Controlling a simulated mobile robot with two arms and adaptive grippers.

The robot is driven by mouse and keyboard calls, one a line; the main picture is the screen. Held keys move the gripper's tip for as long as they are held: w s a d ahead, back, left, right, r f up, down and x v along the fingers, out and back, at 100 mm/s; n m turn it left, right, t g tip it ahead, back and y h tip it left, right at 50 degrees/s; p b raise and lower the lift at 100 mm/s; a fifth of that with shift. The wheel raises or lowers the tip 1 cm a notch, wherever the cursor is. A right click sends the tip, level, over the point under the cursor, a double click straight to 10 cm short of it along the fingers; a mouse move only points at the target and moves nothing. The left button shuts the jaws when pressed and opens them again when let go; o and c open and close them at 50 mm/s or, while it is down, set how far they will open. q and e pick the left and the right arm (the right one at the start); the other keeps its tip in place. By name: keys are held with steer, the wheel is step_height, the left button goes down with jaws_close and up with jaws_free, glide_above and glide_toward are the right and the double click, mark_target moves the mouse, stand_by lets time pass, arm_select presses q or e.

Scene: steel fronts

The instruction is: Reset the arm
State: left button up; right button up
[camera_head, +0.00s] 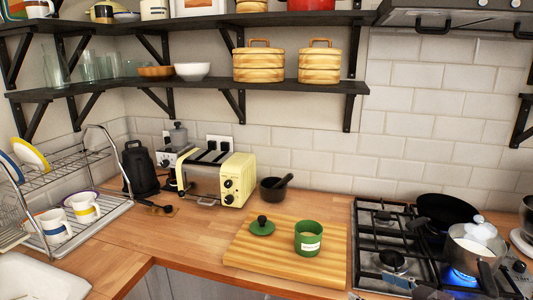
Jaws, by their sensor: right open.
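Only a small dark part at the bottom edge, in front of the stove, appears to be my right gripper (430,292). It is open, and most of it is cut off by the frame. I see nothing held in it. My left gripper is not in view. A green canister (308,239) with a pale label stands open on a wooden cutting board (249,255). Its green lid (262,227) with a black knob lies on the board, left of the canister.
A gas stove (378,270) on the right holds a black pan (447,211) and a steel pot (474,245) over a blue flame. A yellow toaster (217,178), a black kettle (139,170) and a dish rack (75,165) stand leftward. Shelves (200,86) hang above.

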steer(key=s+a+f+g+h, duration=0.25)
steer(key=s+a+f, duration=0.35)
steer(key=s+f, duration=0.45)
steer(key=s+d+f+m+g+h, duration=0.1)
steer(key=s+f+m+g+h, duration=0.3)
steer(key=s, duration=0.6)
steer(key=s+f+g, duration=0.2)
steer(key=s+f, duration=0.3)
steer(key=s, duration=0.6)
step_height(320, 180, down, 27)
steer(key=s+g, duration=0.1)
steer(key=s, duration=0.1)
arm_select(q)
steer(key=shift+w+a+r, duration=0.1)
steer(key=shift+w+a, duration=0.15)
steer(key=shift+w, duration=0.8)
arm_select(e)
steer(key=s+d+f+g, duration=0.1)
steer(key=s+d+f, duration=0.2)
steer(key=s+f, duration=1.1)
steer(key=s, duration=0.3)
steer(key=shift+f, duration=0.35)
